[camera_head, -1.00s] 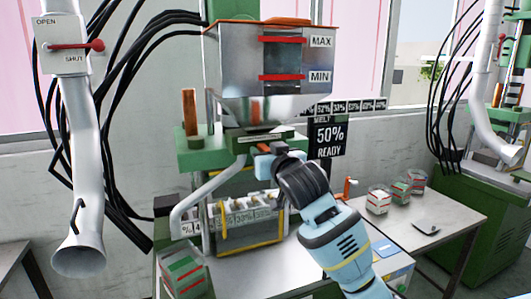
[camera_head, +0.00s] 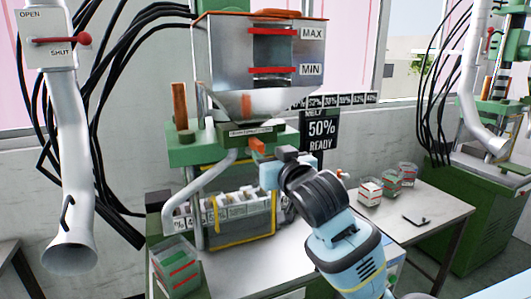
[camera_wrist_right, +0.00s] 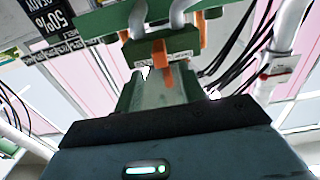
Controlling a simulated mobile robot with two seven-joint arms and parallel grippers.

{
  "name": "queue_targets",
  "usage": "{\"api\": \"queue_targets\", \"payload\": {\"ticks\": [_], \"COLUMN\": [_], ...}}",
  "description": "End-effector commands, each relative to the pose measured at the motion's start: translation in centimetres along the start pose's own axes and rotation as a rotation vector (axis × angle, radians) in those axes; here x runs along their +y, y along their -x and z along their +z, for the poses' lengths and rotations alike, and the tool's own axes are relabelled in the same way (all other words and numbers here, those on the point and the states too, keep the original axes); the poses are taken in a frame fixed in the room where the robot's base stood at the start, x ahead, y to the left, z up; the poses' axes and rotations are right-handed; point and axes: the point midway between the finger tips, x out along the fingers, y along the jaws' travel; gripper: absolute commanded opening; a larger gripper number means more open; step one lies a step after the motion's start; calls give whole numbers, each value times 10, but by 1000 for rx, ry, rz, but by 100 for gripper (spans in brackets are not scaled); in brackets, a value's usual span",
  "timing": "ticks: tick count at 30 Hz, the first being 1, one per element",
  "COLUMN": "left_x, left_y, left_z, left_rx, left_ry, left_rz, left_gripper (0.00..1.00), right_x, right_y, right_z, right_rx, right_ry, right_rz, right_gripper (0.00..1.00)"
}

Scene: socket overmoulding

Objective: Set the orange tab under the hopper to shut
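The orange tab (camera_head: 257,146) is a small block under the steel hopper (camera_head: 262,60), just below a green labelled plate (camera_head: 252,131) whose print is too small to read. In the right wrist view the tab (camera_wrist_right: 161,58) stands out against the green plate. My right gripper (camera_head: 278,163) is just right of and below the tab in the head view, with a small gap seeming to show between them. Its fingers are not clear enough to tell whether they are open. Whether the tab is at shut cannot be read. My left gripper is out of view.
A display (camera_head: 321,130) reads 50% READY right of the hopper. A bent grey pipe (camera_head: 203,187) and a bin rack (camera_head: 243,215) stand below. A white duct (camera_head: 75,170) with a red OPEN/SHUT lever (camera_head: 84,39) hangs left. Several small containers (camera_head: 390,183) sit on the right table.

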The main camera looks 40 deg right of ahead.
Motion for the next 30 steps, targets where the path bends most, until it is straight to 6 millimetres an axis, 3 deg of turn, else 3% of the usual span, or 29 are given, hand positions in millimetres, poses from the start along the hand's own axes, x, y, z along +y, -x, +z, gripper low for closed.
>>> {"api": "queue_targets", "payload": {"ticks": [17,20,23,26,30], "left_x": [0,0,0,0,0], "left_y": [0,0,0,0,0], "left_z": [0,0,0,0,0], "left_rx": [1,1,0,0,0], "left_ry": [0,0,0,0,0], "left_rz": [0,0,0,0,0], "left_gripper": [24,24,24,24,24], "right_x": [0,-3,-12,-25,-44], "right_y": [2,0,-4,-6,7], "right_z": [0,11,45,101,191], "right_rx": [-1,-16,-63,-134,-240], "right_ry": [0,7,26,59,102], "right_rz": [-1,-9,-34,-76,-145], "right_gripper": [40,40,40,40,40]}}
